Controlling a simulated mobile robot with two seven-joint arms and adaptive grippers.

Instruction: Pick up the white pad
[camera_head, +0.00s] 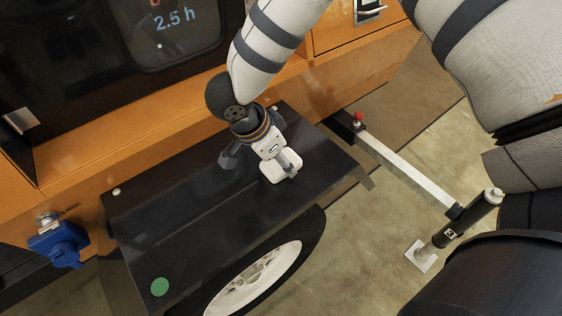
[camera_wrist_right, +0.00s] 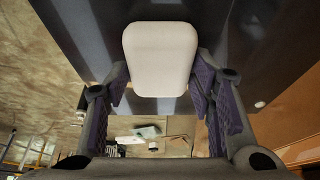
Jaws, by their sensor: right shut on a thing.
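The white pad (camera_head: 270,171) is a small rounded block over the black fender (camera_head: 190,205) in the head view. In the right wrist view the white pad (camera_wrist_right: 158,55) sits between the two fingers, with its far end reaching past the fingertips. My right gripper (camera_head: 262,150) comes down from the top of the head view and is shut on the pad; its fingers also show in the wrist view (camera_wrist_right: 160,88). I cannot tell whether the pad touches the fender. My left gripper is not in view.
The orange machine body (camera_head: 130,145) with a dark display (camera_head: 172,25) stands behind the fender. A blue connector (camera_head: 62,242) sticks out at left. A wheel (camera_head: 255,280) is below the fender. A metal outrigger bar (camera_head: 405,170) and jack (camera_head: 465,222) stand at right.

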